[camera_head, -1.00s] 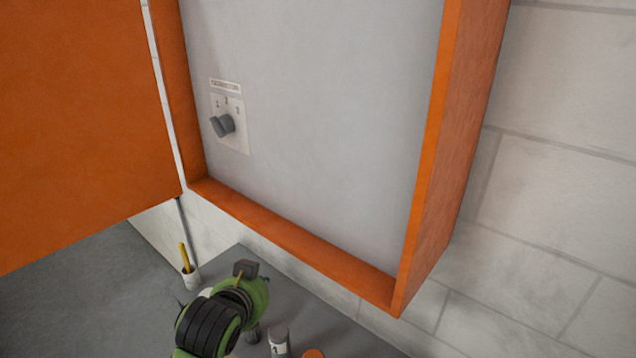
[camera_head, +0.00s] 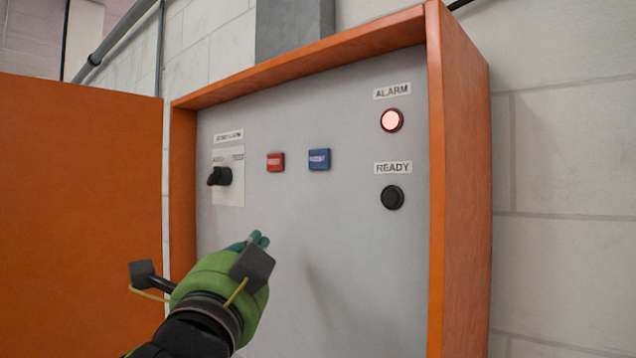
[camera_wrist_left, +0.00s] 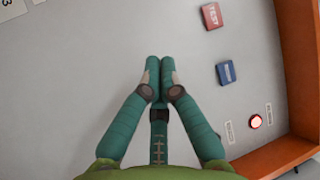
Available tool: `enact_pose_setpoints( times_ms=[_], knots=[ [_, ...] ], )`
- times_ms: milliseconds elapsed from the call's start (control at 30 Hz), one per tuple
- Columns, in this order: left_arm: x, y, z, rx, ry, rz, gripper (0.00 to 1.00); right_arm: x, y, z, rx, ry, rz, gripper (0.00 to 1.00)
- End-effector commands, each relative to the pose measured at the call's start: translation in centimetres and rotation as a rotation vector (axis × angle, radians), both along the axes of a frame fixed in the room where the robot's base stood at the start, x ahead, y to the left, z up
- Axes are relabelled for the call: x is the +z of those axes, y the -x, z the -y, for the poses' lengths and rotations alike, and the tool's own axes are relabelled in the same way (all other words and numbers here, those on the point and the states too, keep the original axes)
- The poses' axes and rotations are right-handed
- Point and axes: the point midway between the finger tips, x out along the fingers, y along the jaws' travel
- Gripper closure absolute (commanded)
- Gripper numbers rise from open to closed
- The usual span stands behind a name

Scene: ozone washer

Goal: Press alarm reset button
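A blue button (camera_head: 319,159), its label too small to read, sits on the grey panel (camera_head: 300,225) of an open orange cabinet, right of a red button (camera_head: 275,162). In the left wrist view the red button (camera_wrist_left: 211,16) reads TEST, with the blue button (camera_wrist_left: 226,72) beside it. The ALARM lamp (camera_head: 391,120) glows; it also shows in the wrist view (camera_wrist_left: 255,121). My left gripper (camera_head: 258,240) is in front of the panel, below the buttons and apart from them. Its teal fingertips (camera_wrist_left: 160,66) meet, shut and empty. My right gripper is out of view.
A black selector knob (camera_head: 220,176) is left of the buttons. A dark READY lamp (camera_head: 392,197) is below the ALARM lamp. The cabinet's orange right side (camera_head: 458,190) juts out, and its open door (camera_head: 80,210) stands at the left. The lower middle panel is clear.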

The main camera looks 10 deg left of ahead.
Motion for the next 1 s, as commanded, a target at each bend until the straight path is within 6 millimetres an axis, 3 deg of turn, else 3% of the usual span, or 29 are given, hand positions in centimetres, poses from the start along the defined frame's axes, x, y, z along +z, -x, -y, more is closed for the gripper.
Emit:
enact_pose_setpoints(
  times_ms=[33, 100, 333, 500, 1000],
  knots=[
    [2.2, 1.0, 0.1, 0.011, -0.027, 0.049, 1.00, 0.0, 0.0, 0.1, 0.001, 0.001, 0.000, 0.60],
    [4.6, 2.2, 0.3, 0.027, -0.063, 0.104, 1.00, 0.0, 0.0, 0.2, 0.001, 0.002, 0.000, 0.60],
    [9.6, 5.3, 0.7, 0.072, -0.144, 0.227, 1.00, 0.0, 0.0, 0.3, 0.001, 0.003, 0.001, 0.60],
    [10.8, 6.2, 0.8, 0.084, -0.162, 0.256, 1.00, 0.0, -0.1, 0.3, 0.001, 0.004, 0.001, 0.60],
    [10.8, 5.5, 1.3, 0.082, -0.163, 0.254, 1.00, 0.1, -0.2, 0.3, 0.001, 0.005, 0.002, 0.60]
  ],
)
